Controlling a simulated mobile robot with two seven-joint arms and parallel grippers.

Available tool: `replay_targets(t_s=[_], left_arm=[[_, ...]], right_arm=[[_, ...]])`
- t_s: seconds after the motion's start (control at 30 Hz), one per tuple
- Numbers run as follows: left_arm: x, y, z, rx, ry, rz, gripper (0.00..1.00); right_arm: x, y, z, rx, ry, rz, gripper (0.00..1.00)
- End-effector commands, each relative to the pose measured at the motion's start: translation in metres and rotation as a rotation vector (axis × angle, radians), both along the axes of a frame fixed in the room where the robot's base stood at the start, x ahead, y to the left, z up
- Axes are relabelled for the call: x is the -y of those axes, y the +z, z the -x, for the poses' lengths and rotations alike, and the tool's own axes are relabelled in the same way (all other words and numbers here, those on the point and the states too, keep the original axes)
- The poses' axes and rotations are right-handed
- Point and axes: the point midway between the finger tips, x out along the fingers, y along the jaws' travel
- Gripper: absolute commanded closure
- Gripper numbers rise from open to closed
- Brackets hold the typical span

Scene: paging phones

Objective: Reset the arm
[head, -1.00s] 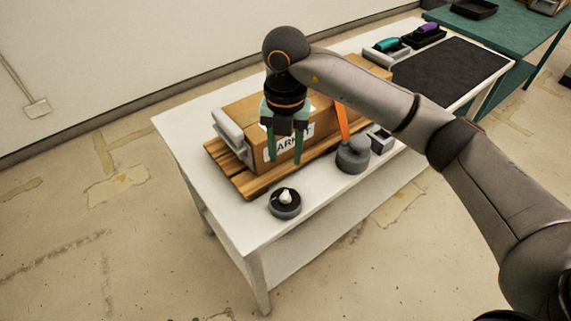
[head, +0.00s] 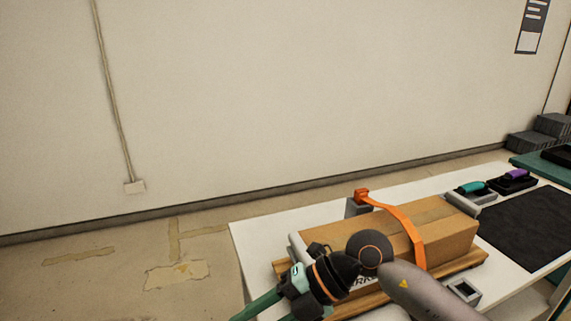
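My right arm comes in from the lower right. Its gripper (head: 268,312) hangs past the near left end of the table, left of the cardboard box (head: 445,237). Its green fingers are apart with nothing seen between them; their tips are partly cut off by the lower edge of the picture. My wrist hides part of the box's front and its label. My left gripper is not in view.
The box lies on a wooden pallet (head: 466,262) with an orange strap (head: 408,222) across it, on a white table (head: 258,236). A black mat (head: 528,228) and trays with a teal (head: 471,187) and a purple item (head: 516,174) are beyond.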

Motion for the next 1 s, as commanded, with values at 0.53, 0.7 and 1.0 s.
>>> replay_targets(t_s=[0.53,0.7,1.0], left_arm=[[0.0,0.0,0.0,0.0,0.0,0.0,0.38],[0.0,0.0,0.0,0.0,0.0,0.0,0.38],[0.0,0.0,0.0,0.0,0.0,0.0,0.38]], right_arm=[[0.061,0.149,-0.06,-0.243,-0.84,-1.312,0.55],[0.142,0.092,-0.09,-0.382,-1.346,-1.365,0.55],[0.24,-0.084,-0.031,-0.728,-2.159,-0.919,0.55]])
